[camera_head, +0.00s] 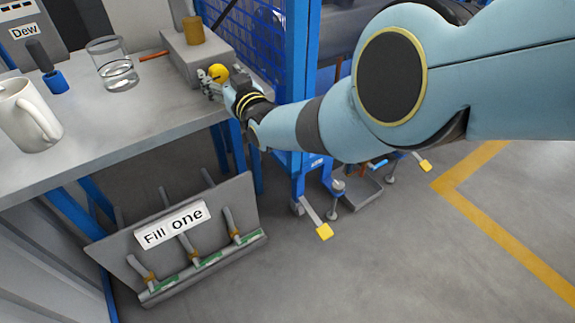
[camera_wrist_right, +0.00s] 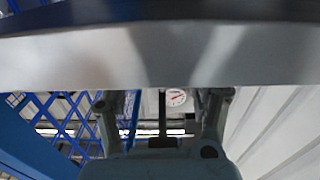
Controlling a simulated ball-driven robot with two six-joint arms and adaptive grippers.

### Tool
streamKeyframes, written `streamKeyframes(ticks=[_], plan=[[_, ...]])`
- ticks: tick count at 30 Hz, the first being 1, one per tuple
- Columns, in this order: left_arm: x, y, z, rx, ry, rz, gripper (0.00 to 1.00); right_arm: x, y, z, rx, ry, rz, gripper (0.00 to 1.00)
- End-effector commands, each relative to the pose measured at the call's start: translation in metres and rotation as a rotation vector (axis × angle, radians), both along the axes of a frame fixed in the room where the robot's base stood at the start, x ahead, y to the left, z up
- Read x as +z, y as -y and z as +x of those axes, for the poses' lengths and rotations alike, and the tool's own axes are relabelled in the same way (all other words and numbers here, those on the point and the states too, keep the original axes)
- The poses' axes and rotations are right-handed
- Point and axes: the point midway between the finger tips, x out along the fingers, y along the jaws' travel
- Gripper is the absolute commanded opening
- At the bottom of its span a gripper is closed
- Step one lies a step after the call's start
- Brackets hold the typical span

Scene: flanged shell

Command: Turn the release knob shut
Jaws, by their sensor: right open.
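A round yellow knob (camera_head: 218,72) shows at the right end of the bench, by the grey block. I cannot tell for sure that it is the release knob. My right gripper (camera_head: 212,86) is open, close beside and just below the yellow knob; contact cannot be made out. In the right wrist view its two fingers (camera_wrist_right: 162,108) stand apart with nothing visible held between them. No knob can be made out in that view. A brass-coloured cylinder (camera_head: 194,30) stands on the grey block (camera_head: 200,55). My left gripper is not in view.
The grey bench (camera_head: 95,150) holds a white mug (camera_head: 25,118), a glass of water (camera_head: 113,66) and a blue-based item (camera_head: 54,82). A "Fill one" panel (camera_head: 175,225) with levers stands below. Blue mesh (camera_head: 250,35) rises behind. A wide grey band (camera_wrist_right: 160,55) crosses the wrist view.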

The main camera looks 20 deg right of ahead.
Motion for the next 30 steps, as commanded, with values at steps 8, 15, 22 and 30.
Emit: streamKeyframes(ticks=[8,15,22,30], plan=[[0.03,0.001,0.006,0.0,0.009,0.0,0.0,0.006,0.008,-0.022,-0.001,-0.002,-0.002,0.64],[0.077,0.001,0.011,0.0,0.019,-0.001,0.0,0.008,0.022,-0.069,0.0,-0.002,-0.001,0.64],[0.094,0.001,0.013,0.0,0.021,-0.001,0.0,-0.011,0.038,-0.108,-0.006,-0.019,-0.004,0.64],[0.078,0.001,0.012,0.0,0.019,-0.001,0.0,-0.068,0.056,-0.131,-0.038,-0.123,-0.029,0.64]])
